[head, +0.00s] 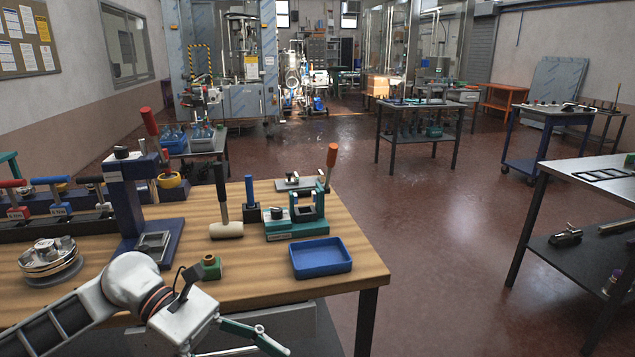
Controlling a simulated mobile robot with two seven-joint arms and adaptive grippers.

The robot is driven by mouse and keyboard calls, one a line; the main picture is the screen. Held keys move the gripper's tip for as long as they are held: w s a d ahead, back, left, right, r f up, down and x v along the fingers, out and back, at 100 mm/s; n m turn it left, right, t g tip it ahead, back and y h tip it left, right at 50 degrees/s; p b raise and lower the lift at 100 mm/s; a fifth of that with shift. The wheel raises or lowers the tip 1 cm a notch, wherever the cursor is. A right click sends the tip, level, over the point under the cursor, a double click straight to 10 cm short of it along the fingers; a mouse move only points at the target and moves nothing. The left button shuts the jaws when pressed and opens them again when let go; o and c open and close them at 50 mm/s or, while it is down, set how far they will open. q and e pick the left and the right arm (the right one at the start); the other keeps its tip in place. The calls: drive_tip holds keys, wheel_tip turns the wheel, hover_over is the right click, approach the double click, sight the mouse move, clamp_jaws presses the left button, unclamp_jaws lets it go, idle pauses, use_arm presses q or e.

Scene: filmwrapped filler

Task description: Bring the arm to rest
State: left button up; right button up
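My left arm comes in from the lower left, over the front edge of the wooden workbench (345,275). My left gripper (255,342) hangs in front of the bench at the bottom of the head view. Its green and light finger links show, but the fingertips are partly cut off by the frame edge. I see nothing held in it, and I cannot tell how far it is open. My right arm and gripper are not in view.
A small green block (211,268) sits near the wrist. A blue tray (321,258), a green toggle press (297,220), a mallet (226,229) and a dark blue press (130,200) stand on the bench. Open floor (430,260) lies to the right, before a side table (595,180).

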use_arm(q)
drive_tip(key=w+d+r+n+t+h, duration=0.3)
drive_tip(key=d+n+t+h, duration=0.35)
drive_tip(key=n, duration=0.55)
drive_tip(key=w+a+f+n+t+y, duration=0.35)
drive_tip(key=f+n+t, duration=0.3)
drive_tip(key=n, duration=0.65)
drive_tip(key=w+a+f+n+t+y, duration=0.35)
drive_tip(key=a+f+n+t, duration=0.35)
drive_tip(key=n, duration=0.6)
drive_tip(key=s+a+f+n+g+y, duration=0.1)
drive_tip(key=s+a+f+n+y, duration=0.1)
drive_tip(key=s+f+n, duration=0.3)
drive_tip(key=s+a+f+n+g+y, duration=0.2)
drive_tip(key=s+a+f+n+y, duration=0.1)
drive_tip(key=f, duration=0.8)
drive_tip(key=s+a+f+n+g+y, duration=0.1)
drive_tip(key=s+a+f+n+y, duration=0.1)
drive_tip(key=s+f+n+y, duration=0.2)
drive_tip(key=s+f+n, duration=0.2)
drive_tip(key=s+f, duration=0.1)
drive_tip(key=f, duration=0.1)
drive_tip(key=shift+s+a+f+n+g, duration=0.25)
drive_tip(key=shift+s+f+n+g, duration=0.05)
drive_tip(key=shift+f, duration=0.1)
